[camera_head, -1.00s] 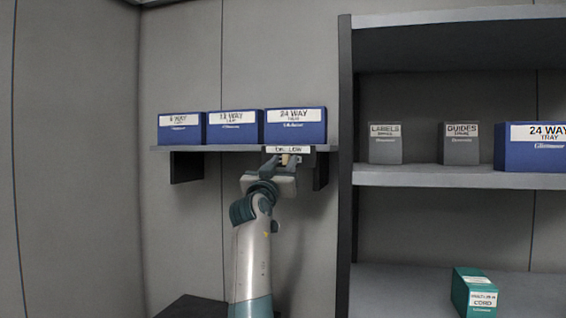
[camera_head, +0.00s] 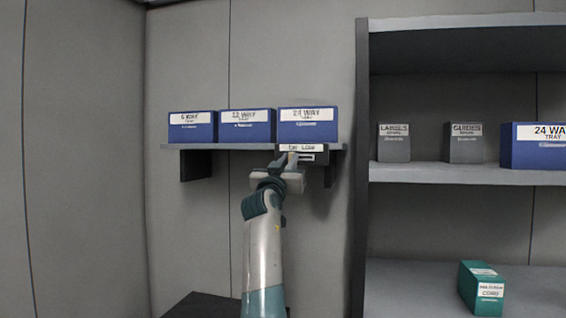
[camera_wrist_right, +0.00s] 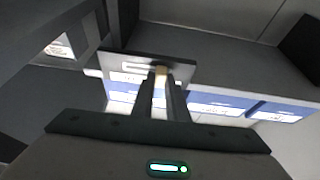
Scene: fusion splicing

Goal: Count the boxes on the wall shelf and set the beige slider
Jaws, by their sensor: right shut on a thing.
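The wall shelf (camera_head: 235,147) carries three blue boxes side by side: a 6 way box (camera_head: 192,133), a 12 way box (camera_head: 247,132) and a 24 way box (camera_head: 307,131). A dark panel with a white label (camera_head: 302,148) hangs at the right end of the shelf's front edge. My right gripper (camera_head: 289,160) is at this panel. In the right wrist view, its two fingers (camera_wrist_right: 166,88) are shut on the small beige slider (camera_wrist_right: 161,72) at the panel. The panel also shows there (camera_wrist_right: 118,60). My left gripper is not in view.
A tall grey rack (camera_head: 400,175) stands to the right, with a labels box (camera_head: 394,147), a guides box (camera_head: 463,147) and another blue 24 way tray (camera_head: 538,150). A green cord box (camera_head: 481,288) sits on its lower shelf.

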